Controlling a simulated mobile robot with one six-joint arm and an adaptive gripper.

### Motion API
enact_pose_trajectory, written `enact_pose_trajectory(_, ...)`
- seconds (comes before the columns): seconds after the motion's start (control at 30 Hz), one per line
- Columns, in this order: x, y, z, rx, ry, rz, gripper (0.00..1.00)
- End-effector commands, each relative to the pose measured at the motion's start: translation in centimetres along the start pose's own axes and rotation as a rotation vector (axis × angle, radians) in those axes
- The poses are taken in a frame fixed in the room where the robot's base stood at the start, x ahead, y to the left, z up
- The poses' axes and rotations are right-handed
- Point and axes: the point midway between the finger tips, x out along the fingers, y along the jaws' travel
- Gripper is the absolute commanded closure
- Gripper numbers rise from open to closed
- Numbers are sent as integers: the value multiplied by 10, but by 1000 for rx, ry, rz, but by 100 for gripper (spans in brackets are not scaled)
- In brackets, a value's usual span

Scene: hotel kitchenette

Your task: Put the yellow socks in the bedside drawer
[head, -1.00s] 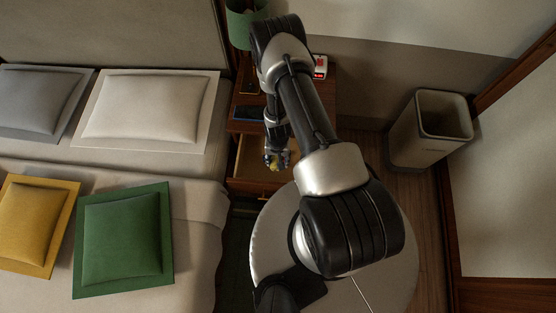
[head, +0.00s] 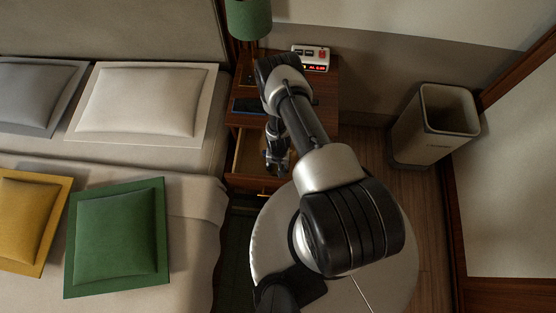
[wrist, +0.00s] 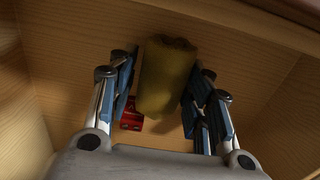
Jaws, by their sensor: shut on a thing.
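The yellow socks (wrist: 167,75) are a rolled bundle between the two blue-padded fingers of my gripper (head: 277,160), which is shut on them. In the wrist view, the pale wooden walls and floor of the open bedside drawer (wrist: 60,65) surround the gripper and socks. Whether the socks touch the drawer floor cannot be told. In the head view, the drawer (head: 246,156) is pulled out from the nightstand, and my gripper reaches down into it. The socks are hidden there by my arm and gripper.
A small red object (wrist: 131,114) lies in the drawer near the socks. The nightstand (head: 325,95) carries a red-lit clock (head: 311,58), a green lamp (head: 248,18) and a dark flat item (head: 247,104). The bed with a green cushion (head: 117,237) is left; a bin (head: 435,125) stands right.

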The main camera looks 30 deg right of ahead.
Motion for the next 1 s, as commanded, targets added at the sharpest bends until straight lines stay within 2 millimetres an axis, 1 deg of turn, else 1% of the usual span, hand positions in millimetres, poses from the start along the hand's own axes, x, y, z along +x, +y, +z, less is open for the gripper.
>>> enact_pose_trajectory(0.23, 4, 0, 0, 0, 0, 0, 78)
enact_pose_trajectory(0.27, 3, 0, 0, 0, 0, 0, 52)
enact_pose_trajectory(0.53, 2, 0, 0, 0, 0, 0, 34)
enact_pose_trajectory(0.87, 2, 0, 0, 0, 0, 0, 34)
enact_pose_trajectory(0.97, -4, 0, 0, 0, 0, 0, 34)
enact_pose_trajectory(1.0, -10, 0, -1, 0, 1, -1, 34)
